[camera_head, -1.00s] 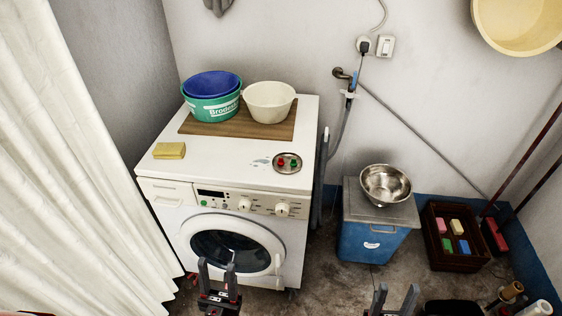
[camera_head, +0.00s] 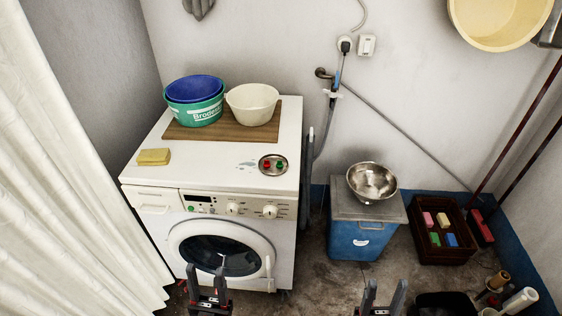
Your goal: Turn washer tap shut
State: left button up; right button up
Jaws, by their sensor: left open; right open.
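The washer tap (camera_head: 323,73) is a small dark metal fitting on the back wall, right of the washing machine (camera_head: 150,197). A blue part (camera_head: 338,77) shows beside it, possibly its handle, but it is too small to tell its setting. A grey hose (camera_head: 328,124) hangs below it, behind the machine's right side. My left gripper (camera_head: 206,270) is open and empty in front of the machine's round door. My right gripper (camera_head: 386,284) is open and empty above the floor, in front of the blue box. Both are far from the tap.
A blue box (camera_head: 357,241) bearing a steel bowl (camera_head: 371,180) stands below and right of the tap. A dark crate (camera_head: 447,248) is farther right. A plug (camera_head: 345,43) sits above the tap. A pole slants from the tap area across the wall. A white curtain (camera_head: 60,190) borders the left.

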aim_at(335, 87)
jog(key=i+l+u, duration=0.1)
jog(key=i+l, duration=0.75)
jog(key=l, duration=0.1)
